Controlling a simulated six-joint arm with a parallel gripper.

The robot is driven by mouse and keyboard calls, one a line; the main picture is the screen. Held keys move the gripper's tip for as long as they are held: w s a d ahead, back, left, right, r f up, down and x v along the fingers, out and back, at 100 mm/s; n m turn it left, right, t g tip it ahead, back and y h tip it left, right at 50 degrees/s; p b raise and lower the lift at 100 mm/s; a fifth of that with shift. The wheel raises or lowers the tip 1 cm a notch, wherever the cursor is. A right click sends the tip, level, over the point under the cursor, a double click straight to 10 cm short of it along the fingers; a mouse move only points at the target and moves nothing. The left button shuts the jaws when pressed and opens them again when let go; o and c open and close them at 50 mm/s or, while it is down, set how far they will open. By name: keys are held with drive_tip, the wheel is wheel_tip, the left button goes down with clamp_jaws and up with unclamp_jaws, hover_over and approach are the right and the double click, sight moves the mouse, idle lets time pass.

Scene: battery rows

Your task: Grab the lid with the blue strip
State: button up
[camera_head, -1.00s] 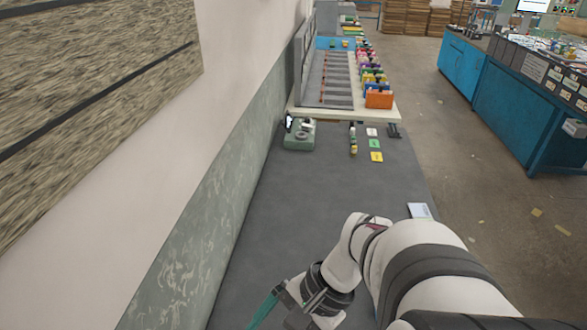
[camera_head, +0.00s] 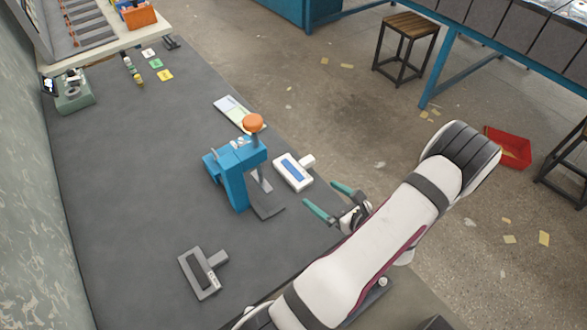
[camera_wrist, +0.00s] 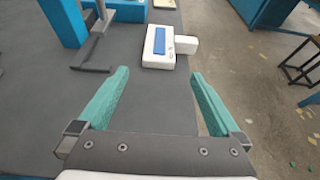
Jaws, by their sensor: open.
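The lid with the blue strip (camera_head: 294,172) is white, with a short white tab on its right side. It lies on the dark table near the table's right edge, just right of the blue press. In the wrist view the lid (camera_wrist: 160,50) is ahead of my gripper, near the top middle. My gripper (camera_head: 325,200) is open and empty, a little short of the lid and apart from it. In the wrist view its two teal fingers (camera_wrist: 160,80) are spread wide with bare table between them.
A blue press with an orange knob (camera_head: 236,172) stands left of the lid. A grey block with a handle (camera_head: 203,272) lies nearer on the table. A pale card (camera_head: 233,112) lies behind the press.

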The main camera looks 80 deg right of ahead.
sight(306, 184)
drive_tip(key=x, duration=0.7)
drive_tip(key=shift+w+d+f, duration=0.1)
drive_tip(key=shift+w+f, duration=0.05)
drive_tip(key=shift+w, duration=0.1)
drive_tip(key=c, duration=1.5)
